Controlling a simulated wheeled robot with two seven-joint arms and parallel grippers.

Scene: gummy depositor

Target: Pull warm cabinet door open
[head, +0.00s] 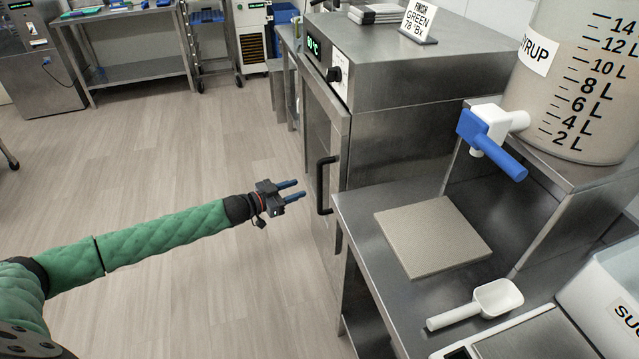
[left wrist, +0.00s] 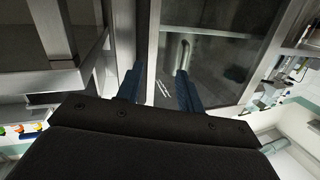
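The warm cabinet (head: 400,80) is a steel box with a green display and a knob on its front. Its door (head: 317,130) has a steel frame around a dark glass panel and looks closed. A black vertical bar handle (head: 322,186) sits on the door's near side. My left gripper (head: 303,188) is open and empty, its two blue fingers pointing at the handle, a short gap to its left. My right gripper is not in view.
A steel table (head: 362,235) right of the handle holds a grey square board (head: 432,236) and a white scoop (head: 478,304). A syrup tank (head: 575,95) with a blue-handled tap stands behind it. The floor left of the cabinet (head: 170,150) is clear.

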